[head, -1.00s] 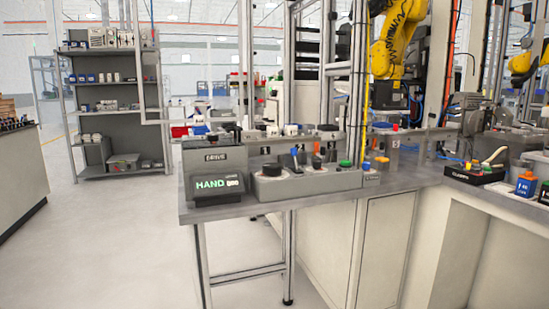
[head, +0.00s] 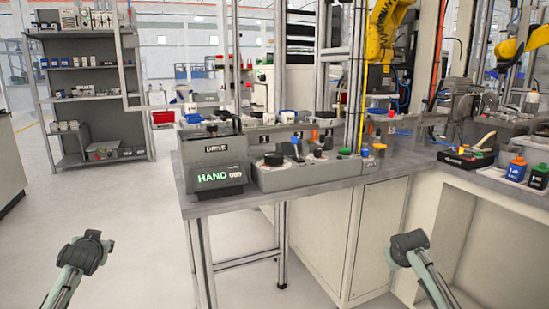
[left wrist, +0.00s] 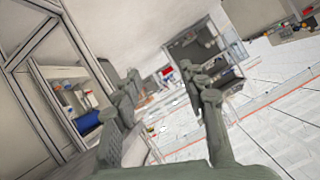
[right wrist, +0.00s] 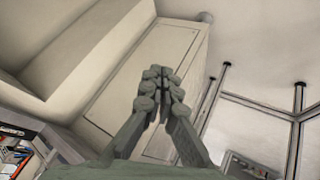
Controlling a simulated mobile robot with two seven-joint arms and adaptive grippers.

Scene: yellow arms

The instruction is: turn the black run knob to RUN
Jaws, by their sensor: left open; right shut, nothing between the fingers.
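The control box (head: 310,172) stands on the near left part of the grey bench. A wide round black knob (head: 273,158) sits at its left end, and a smaller black control (head: 318,153) is near its middle. Their printed labels are too small to read, so I cannot tell their settings. A drive unit (head: 217,168) beside the box shows HAND in green. My left gripper (left wrist: 168,85) is open and empty. My right gripper (right wrist: 160,76) is shut with nothing in it. In the head view, both arms are low in front, well apart from the knobs.
The box also carries a blue-topped lever (head: 296,146), a green button (head: 345,151) and other controls. An orange-yellow knob (head: 379,147) is farther right. A metal post (head: 355,75) rises behind the box. Shelves (head: 85,90) stand back left. The floor before the bench is open.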

